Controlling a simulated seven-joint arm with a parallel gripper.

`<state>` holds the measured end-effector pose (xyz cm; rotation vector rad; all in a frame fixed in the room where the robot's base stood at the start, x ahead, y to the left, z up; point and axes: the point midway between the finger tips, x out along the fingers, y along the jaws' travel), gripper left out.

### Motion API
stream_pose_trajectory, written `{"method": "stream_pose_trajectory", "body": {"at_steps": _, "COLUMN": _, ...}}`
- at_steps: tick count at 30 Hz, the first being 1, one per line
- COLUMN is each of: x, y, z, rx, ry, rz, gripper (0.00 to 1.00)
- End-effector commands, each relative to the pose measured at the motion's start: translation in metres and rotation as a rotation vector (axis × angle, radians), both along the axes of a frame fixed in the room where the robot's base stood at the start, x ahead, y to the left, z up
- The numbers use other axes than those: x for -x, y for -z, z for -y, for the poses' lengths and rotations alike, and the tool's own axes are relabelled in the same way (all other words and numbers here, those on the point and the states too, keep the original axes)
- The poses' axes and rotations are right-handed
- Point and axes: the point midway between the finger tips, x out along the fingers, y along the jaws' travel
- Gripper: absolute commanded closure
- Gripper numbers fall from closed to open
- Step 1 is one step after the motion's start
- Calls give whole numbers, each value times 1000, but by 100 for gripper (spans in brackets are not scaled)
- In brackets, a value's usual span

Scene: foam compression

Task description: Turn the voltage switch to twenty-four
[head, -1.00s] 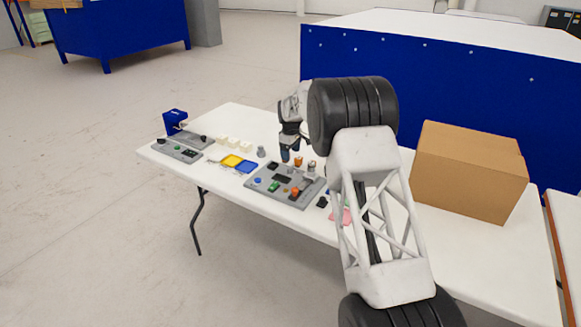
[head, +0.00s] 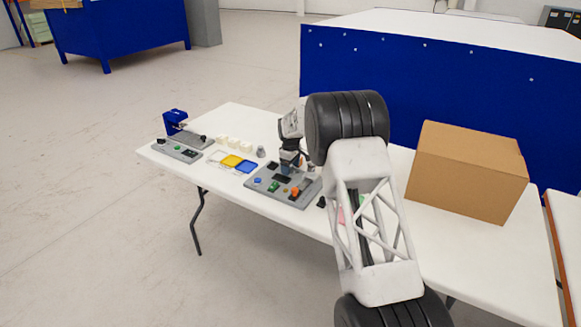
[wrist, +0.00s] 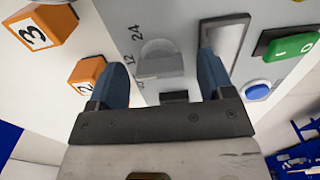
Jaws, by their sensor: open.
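The voltage switch is a light grey round knob with a raised grip bar (wrist: 160,60), in the wrist view. The numbers 12 and 24 are printed to its left, 24 at the upper left; I cannot tell which one it points to. My gripper (wrist: 163,66) is open, with one blue finger on each side of the knob. Whether the fingers touch it is unclear. In the head view my gripper (head: 290,161) is low over the back of the grey control panel (head: 290,200), and the knob is hidden there.
Orange blocks marked 3 (wrist: 42,32) and 2 (wrist: 87,74) stand left of the knob. A dark-framed plate (wrist: 225,38), a green rocker switch (wrist: 291,46) and a blue button (wrist: 257,90) are to its right. A cardboard box (head: 468,170) stands on the table's right.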

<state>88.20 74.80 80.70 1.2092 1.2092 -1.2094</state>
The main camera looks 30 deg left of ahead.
Motion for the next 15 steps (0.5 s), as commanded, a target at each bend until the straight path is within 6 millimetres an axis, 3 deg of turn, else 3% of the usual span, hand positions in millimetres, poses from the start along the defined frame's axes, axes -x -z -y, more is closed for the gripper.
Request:
{"method": "stream_pose_trajectory", "body": {"at_steps": 3, "x": 0, "y": 0, "z": 0, "rx": 0, "ry": 0, "rz": 0, "gripper": 27}}
{"method": "stream_pose_trajectory", "body": {"at_steps": 12, "x": 0, "y": 0, "z": 0, "rx": 0, "ry": 0, "rz": 0, "gripper": 73}}
{"method": "stream_pose_trajectory", "body": {"at_steps": 15, "x": 0, "y": 0, "z": 0, "rx": 0, "ry": 1, "rz": 0, "gripper": 75}}
